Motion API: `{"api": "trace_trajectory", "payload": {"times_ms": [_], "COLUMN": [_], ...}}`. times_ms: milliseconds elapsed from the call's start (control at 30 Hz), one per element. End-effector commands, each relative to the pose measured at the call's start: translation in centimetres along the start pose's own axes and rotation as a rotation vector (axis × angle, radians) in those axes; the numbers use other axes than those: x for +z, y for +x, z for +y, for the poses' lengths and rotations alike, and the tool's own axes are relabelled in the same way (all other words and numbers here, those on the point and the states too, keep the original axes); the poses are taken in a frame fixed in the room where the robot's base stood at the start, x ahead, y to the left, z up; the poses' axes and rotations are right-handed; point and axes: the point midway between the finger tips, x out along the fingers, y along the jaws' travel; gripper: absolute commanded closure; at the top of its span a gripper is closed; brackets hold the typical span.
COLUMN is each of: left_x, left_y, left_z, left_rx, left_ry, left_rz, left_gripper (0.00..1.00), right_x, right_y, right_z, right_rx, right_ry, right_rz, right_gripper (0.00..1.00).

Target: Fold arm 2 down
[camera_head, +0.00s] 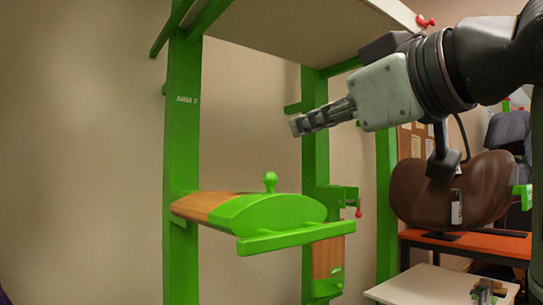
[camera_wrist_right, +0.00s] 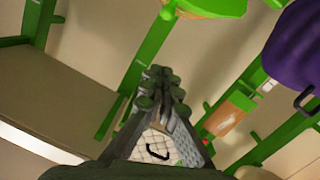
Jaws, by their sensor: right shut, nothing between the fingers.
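A green rack post (camera_head: 180,130) carries a small label that seems to read "ARM 2". Below the label, a wood-and-green arm (camera_head: 280,213) sticks out about level, with a round green knob on top and a green bar across its front. A second wooden arm (camera_head: 328,258) hangs down on the post to the right; its label is too small to read. My right gripper (camera_head: 295,126) is shut and empty, above and apart from the level arm, pointing left. Its fingers also show in the right wrist view (camera_wrist_right: 160,80). My left gripper is not in view.
A pale panel (camera_head: 300,30) is out level at the rack's top, above my gripper. Red knobs (camera_head: 358,212) sit on the rack. A brown saddle (camera_head: 420,195) stands at right near an orange table (camera_head: 490,246). A white table (camera_head: 415,287) is at lower right. The left side is clear.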

Motion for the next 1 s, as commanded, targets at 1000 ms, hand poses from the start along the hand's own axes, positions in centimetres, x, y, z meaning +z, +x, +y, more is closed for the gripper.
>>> {"api": "trace_trajectory", "payload": {"times_ms": [1000], "left_x": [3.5], "left_y": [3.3], "left_z": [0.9], "left_rx": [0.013], "left_ry": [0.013], "left_rz": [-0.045], "left_gripper": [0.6], "right_x": [3.9], "right_y": [10.8], "right_z": [0.0], "right_rx": [0.0], "right_ry": [0.001], "right_rz": [0.001], "right_gripper": [1.0]}}
